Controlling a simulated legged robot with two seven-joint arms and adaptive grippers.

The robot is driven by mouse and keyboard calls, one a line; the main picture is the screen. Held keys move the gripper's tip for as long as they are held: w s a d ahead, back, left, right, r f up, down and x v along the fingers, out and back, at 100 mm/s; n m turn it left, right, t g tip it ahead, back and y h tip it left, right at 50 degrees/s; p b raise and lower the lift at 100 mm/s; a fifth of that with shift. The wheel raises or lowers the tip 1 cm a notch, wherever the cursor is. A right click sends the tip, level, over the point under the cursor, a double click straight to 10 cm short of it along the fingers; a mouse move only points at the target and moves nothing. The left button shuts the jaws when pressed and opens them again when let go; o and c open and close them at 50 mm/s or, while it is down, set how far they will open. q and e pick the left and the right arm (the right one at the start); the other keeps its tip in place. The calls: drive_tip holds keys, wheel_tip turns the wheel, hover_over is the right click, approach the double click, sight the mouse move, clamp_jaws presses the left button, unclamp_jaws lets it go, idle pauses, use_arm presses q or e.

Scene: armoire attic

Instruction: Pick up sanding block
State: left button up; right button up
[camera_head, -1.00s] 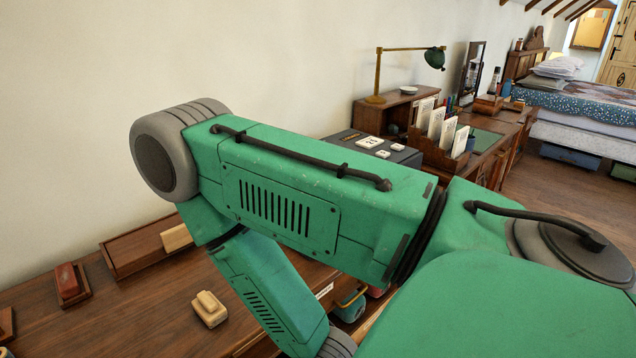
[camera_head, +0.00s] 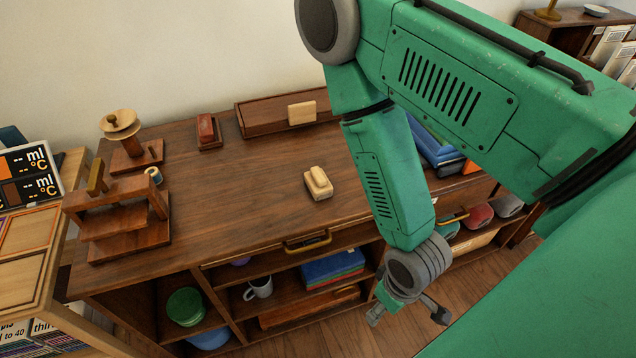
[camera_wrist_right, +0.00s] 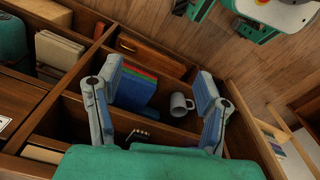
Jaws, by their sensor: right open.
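A small pale wooden block with a raised grip (camera_head: 318,183), which looks like the sanding block, lies on the brown worktop (camera_head: 240,200) near its front edge. My right arm comes in from the right. My right gripper (camera_head: 408,313) is open and empty, below worktop height in front of the shelves, to the lower right of the block and apart from it. In the right wrist view the spread fingers (camera_wrist_right: 157,75) face the open shelves; the block is not seen there.
A red-brown block (camera_head: 207,131), a long wooden tray with a pale block (camera_head: 302,113), a wooden press (camera_head: 120,215) and a spool stand (camera_head: 130,145) stand on the worktop. The shelves hold a mug (camera_head: 258,287) and boxes. The worktop around the block is clear.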

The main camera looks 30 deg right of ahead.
drive_tip(key=shift+o, duration=0.5)
drive_tip(key=m+t+p, duration=0.2)
drive_tip(key=m+t, duration=0.1)
drive_tip(key=t, duration=0.1)
approach(319, 173)
drive_tip(key=shift+h, duration=0.4)
drive_tip(key=b+x, duration=0.2)
drive_tip(key=x, duration=0.4)
drive_tip(key=shift+w+f, duration=0.1)
drive_tip(key=shift+f, duration=0.3)
drive_tip(key=shift+w+f, duration=0.2)
drive_tip(key=shift+f, duration=0.25)
drive_tip(key=x, duration=0.1)
drive_tip(key=b+x, duration=0.1)
drive_tip(key=x, duration=0.3)
drive_tip(key=shift+a+f+b, duration=0.1)
drive_tip(key=shift+a+b, duration=0.2)
